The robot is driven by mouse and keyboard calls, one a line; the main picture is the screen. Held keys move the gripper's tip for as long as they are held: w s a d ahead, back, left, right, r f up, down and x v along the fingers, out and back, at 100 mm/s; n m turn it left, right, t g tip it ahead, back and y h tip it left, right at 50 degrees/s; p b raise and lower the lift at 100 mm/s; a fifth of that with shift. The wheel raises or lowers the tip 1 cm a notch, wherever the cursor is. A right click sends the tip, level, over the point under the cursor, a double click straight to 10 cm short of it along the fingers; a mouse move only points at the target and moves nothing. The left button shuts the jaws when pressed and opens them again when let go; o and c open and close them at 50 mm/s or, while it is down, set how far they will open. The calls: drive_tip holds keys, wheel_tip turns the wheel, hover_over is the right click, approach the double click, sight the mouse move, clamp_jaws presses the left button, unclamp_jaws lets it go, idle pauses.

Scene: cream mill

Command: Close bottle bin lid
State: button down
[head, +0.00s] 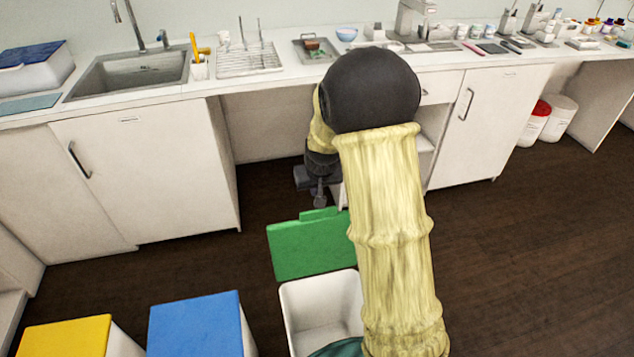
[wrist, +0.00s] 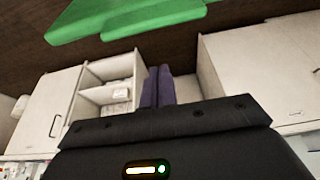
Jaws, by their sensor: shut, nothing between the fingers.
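The green lid (head: 308,246) is open, raised at the far side of a white bin (head: 300,312). The bin's mouth shows, partly hidden behind my arm. In the wrist view my gripper's dark fingers (wrist: 157,72) are together and empty, with a visible gap in the picture below the lid.
A blue-lidded bin (head: 195,325) and a yellow-lidded bin (head: 66,338) stand left of the open bin, both shut. White cabinets (head: 150,165) and a counter with a sink (head: 135,72) run along the back. Dark floor (head: 520,270) is clear at the right.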

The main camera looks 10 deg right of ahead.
drive_tip(key=shift+s+f, duration=0.35)
drive_tip(key=shift+s, duration=0.55)
drive_tip(key=shift+s+f, duration=0.35)
drive_tip(key=shift+s, duration=0.55)
drive_tip(key=shift+w+f, duration=0.1)
